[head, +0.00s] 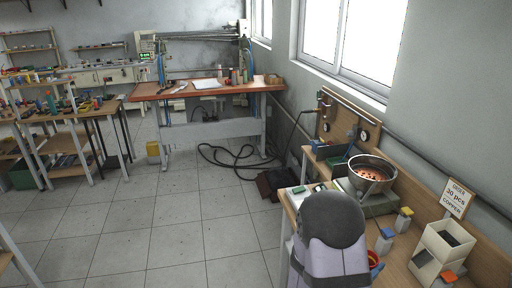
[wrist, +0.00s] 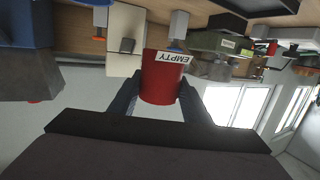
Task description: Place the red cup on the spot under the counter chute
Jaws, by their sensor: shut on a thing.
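The red cup (wrist: 162,80) has a white "EMPTY" label and sits between the two dark fingers of my gripper (wrist: 158,82) in the wrist view. My gripper is shut on it. In the head view only a part of the red cup (head: 374,259) shows at the right edge of my arm, which hides the rest and the fingers. The bench at the right carries a round bowl (head: 370,184) with copper-coloured pieces and a white open-topped box unit (head: 447,241). I cannot tell which part is the counter chute, and the spot under it is not clearly visible.
A sign (head: 457,198) reads "30 pcs COPPER" behind the box unit. A blue bin (head: 328,153) is at the bench's far end. A wall (head: 437,130) borders the bench's right.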

